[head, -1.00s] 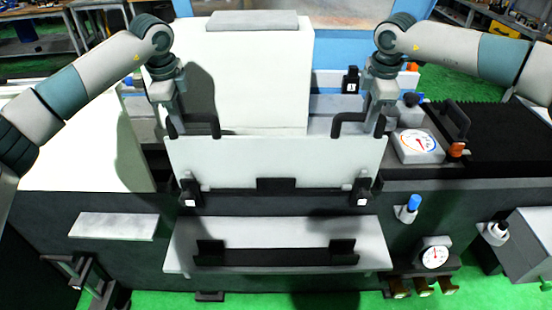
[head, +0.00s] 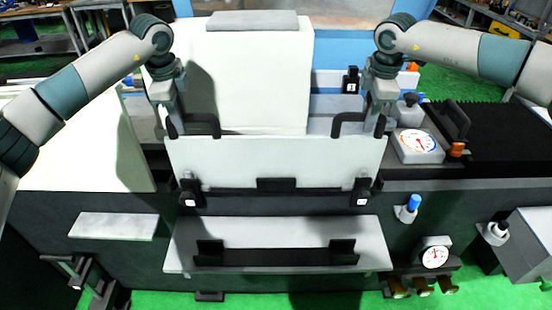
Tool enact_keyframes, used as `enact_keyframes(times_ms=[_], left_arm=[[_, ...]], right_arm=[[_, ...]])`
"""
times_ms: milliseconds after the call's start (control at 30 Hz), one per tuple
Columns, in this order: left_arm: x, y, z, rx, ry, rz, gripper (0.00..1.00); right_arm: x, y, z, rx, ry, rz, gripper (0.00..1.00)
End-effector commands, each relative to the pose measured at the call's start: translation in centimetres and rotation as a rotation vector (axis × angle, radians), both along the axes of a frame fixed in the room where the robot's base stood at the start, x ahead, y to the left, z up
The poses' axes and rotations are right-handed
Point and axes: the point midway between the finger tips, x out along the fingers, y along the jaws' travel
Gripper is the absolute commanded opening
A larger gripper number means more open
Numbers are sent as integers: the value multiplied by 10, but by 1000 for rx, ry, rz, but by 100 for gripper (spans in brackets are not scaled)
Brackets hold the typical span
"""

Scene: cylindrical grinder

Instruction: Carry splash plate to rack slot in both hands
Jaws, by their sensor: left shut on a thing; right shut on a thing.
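The splash plate (head: 275,160) is a wide white upright panel with a black handle at each top corner. It stands at the front of the machine, its lower edge at a black centre bracket (head: 276,185) and two dark latches (head: 190,192). My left gripper (head: 176,126) is shut on the left handle (head: 207,119). My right gripper (head: 378,124) is shut on the right handle (head: 348,119). The fingertips are partly hidden by the handles. Below is a pale shelf with a dark slotted rack (head: 276,258) and two black uprights; it looks empty.
A big white housing (head: 258,75) stands behind the plate. To the right are a gauge box (head: 418,145), a blue-topped knob (head: 408,208) and a lower dial (head: 434,256). A small grey ledge (head: 113,226) juts out left. Green floor (head: 330,300) shows in front.

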Motion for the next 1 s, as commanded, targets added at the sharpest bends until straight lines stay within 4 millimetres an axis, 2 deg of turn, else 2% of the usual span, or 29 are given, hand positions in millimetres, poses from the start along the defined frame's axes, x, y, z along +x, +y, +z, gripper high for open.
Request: enact_keyframes(times_ms=[467,1000], left_arm=[[1,0,12,-2,-5,0,0],[1,0,46,-2,-5,0,0]], right_arm=[[1,0,13,2,-6,-1,0],[1,0,46,2,-6,-1,0]])
